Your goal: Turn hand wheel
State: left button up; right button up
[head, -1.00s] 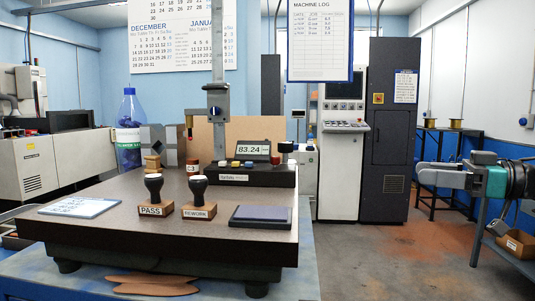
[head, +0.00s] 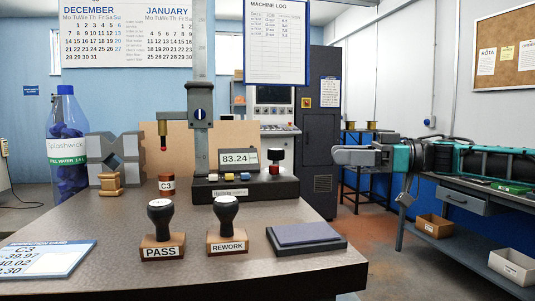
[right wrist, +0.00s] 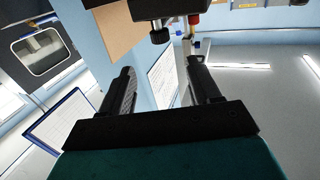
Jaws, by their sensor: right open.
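The height gauge stands at the back of the granite plate, with a black base (head: 250,190), a grey column (head: 199,90) and a display reading 83.24. A dark round knob on a red and silver stem (head: 275,160) stands at the base's right end; it looks like the hand wheel. My right gripper (head: 338,157) is open and empty, right of the knob and apart from it. In the right wrist view, a dark round knob (right wrist: 160,34) shows beyond the open fingers (right wrist: 162,72), with nothing between them. My left gripper is out of view.
PASS (head: 161,230) and REWORK (head: 227,226) stamps and a dark ink pad (head: 306,236) sit on the plate (head: 200,275) in front of the gauge. A red C3 pot (head: 167,184), a metal block and a water bottle (head: 67,145) stand left. A side bench (head: 440,195) is at right.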

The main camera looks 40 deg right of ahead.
aim_at(276, 159)
jog(key=shift+p+x, duration=1.65)
jog(key=shift+x, duration=4.7)
jog(key=shift+c, duration=0.3)
jog(key=shift+d, duration=0.1)
jog(key=c, duration=1)
jog(key=shift+f, duration=0.1)
